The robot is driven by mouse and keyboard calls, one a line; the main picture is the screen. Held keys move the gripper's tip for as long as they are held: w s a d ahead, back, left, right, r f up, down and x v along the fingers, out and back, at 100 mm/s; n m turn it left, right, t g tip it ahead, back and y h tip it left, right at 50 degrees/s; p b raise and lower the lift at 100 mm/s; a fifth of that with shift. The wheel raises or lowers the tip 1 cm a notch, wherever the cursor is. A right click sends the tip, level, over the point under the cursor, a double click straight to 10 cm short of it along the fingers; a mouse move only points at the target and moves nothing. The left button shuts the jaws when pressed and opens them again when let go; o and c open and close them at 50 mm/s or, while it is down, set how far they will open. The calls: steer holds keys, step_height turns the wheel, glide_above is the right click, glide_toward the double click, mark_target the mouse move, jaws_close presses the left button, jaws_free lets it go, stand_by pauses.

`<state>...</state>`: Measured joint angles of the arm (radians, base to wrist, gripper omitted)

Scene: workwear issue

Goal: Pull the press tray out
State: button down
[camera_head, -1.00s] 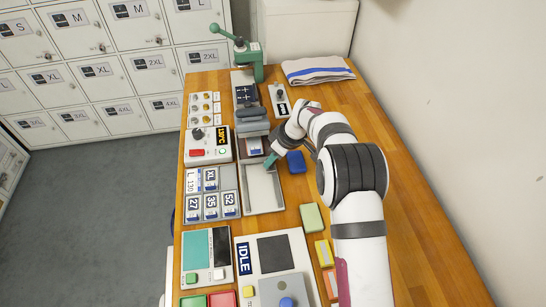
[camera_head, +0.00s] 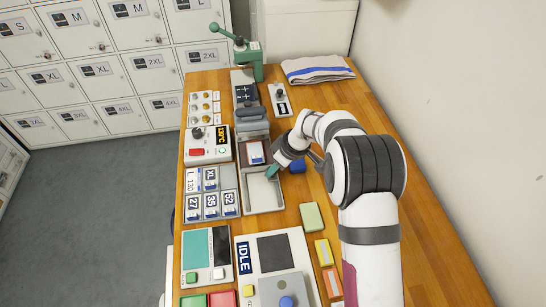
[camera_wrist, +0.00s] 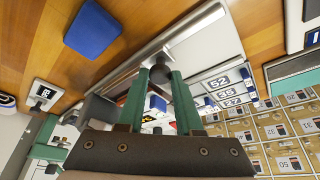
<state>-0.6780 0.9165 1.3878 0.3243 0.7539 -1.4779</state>
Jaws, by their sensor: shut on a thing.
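The press tray (camera_head: 246,154) is a dark reddish-brown plate with a blue-and-white label (camera_head: 257,152) on it, standing out in front of the grey press (camera_head: 253,122) over the near part of its pale base. My gripper (camera_head: 270,171) is at the tray's near edge, reaching in from the right. In the wrist view, the green fingers of my gripper (camera_wrist: 162,78) are closed on a dark round knob (camera_wrist: 160,73). The wrist view hides most of the tray behind the fingers and the gripper body.
The pale slide base (camera_head: 263,197) has bare room in front of the tray. A blue block (camera_head: 297,167) lies close right of my gripper. A control box with a red button (camera_head: 207,149) and a rack of number tags (camera_head: 211,193) stand to the left. A green block (camera_head: 311,217) lies nearer.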

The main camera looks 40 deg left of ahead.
steer(key=s+d, duration=0.6)
steer(key=c, duration=0.6)
jaws_free()
steer(key=v, duration=1.6)
